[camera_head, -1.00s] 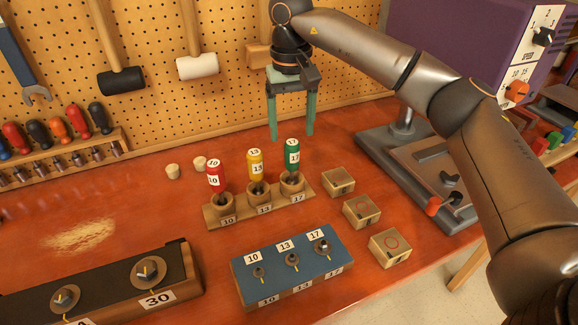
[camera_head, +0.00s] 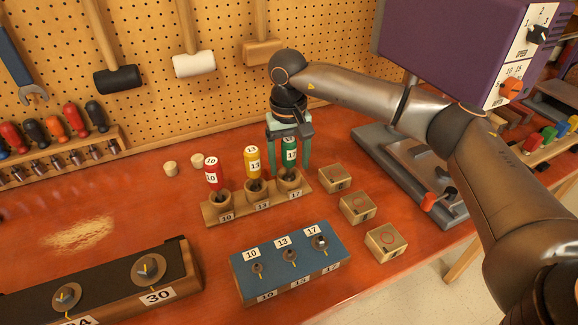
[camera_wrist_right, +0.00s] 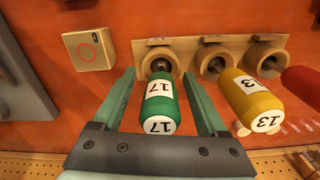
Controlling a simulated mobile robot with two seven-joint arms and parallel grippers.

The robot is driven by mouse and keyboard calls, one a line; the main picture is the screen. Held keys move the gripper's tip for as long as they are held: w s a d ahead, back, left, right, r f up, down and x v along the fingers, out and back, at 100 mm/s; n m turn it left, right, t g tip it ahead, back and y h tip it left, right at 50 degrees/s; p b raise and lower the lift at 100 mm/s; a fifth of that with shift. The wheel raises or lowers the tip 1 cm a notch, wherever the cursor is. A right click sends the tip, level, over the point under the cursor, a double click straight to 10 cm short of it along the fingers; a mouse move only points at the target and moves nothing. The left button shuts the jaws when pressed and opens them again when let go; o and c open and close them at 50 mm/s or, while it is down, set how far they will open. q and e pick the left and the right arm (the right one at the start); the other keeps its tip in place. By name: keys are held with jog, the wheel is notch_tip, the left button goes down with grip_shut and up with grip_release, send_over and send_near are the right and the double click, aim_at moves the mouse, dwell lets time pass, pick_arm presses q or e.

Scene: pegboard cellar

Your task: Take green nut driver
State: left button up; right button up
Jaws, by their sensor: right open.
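The green nut driver (camera_head: 290,157), marked 17, stands upright in the right-hand hole of the wooden holder (camera_head: 238,213). My right gripper (camera_head: 290,172) is open, pointing down, with one finger on each side of the green handle. In the right wrist view the green nut driver (camera_wrist_right: 158,104) lies between the two open fingers (camera_wrist_right: 160,105), with a gap showing on its right side; contact on the left is hard to tell. The yellow nut driver (camera_head: 252,161), marked 13, and the red one (camera_head: 212,173), marked 10, stand in the other holes. My left gripper is not in view.
A blue block (camera_head: 290,262) with numbered fittings lies in front of the holder. Small wooden boxes (camera_head: 385,242) stand to the right. A drill-press-like machine (camera_head: 420,165) stands behind them. The yellow driver is close beside my right gripper's finger.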

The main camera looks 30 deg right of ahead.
grip_shut()
dwell(0.4)
jog(key=shift+r, duration=0.15)
jog(key=shift+r, duration=0.65)
jog(key=s+a+r+b, duration=0.2)
jog(key=s+a+r, duration=0.3)
jog(key=s+r, duration=0.6)
jog(key=shift+s+r, duration=0.25)
jog(key=shift+s, duration=0.8)
jog(key=c, duration=0.6)
grip_release()
jog(key=shift+c, duration=0.2)
grip_shut()
